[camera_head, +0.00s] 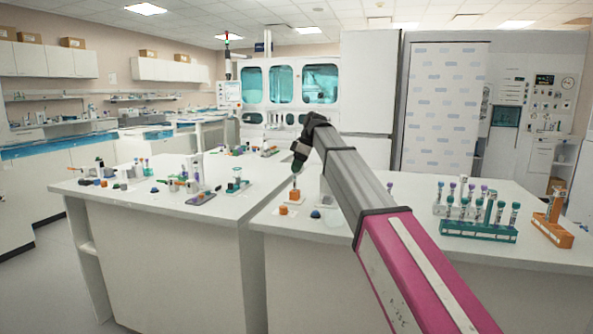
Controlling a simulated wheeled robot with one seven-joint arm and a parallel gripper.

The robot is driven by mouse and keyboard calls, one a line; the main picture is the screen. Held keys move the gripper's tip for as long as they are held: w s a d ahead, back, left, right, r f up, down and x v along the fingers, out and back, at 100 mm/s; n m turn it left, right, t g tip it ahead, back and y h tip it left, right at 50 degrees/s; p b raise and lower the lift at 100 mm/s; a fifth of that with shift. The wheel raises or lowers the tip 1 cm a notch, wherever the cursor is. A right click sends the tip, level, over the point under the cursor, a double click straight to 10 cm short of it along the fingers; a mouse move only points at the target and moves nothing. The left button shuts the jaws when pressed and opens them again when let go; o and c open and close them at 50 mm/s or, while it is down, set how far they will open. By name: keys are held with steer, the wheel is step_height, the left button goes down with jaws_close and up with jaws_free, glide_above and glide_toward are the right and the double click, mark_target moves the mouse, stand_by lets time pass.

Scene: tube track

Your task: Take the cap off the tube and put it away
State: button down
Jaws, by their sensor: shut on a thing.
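My gripper (299,157) is at the end of my arm, above the front bench near its left edge. It points down and is shut on a small dark green cap (297,165), which the fingers mostly hide. Directly below, a slim tube (296,182) stands upright in a small orange holder (294,197). The gap between cap and tube is too small in this view to tell whether they touch.
An orange block (283,210) and a blue cap (315,214) lie in front of the holder. A teal rack (478,232) with several tubes and an orange rack (553,231) stand right. The left bench (135,208) carries scattered labware. My arm crosses the front bench.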

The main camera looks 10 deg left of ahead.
steer(key=r, duration=0.2)
steer(key=a+r, duration=0.1)
steer(key=r, duration=0.1)
steer(key=shift+s, duration=0.35)
steer(key=s+a+r, duration=0.6)
steer(key=a+r, duration=0.2)
steer(key=r, duration=0.1)
steer(key=shift+a, duration=0.25)
steer(key=shift+r, duration=0.1)
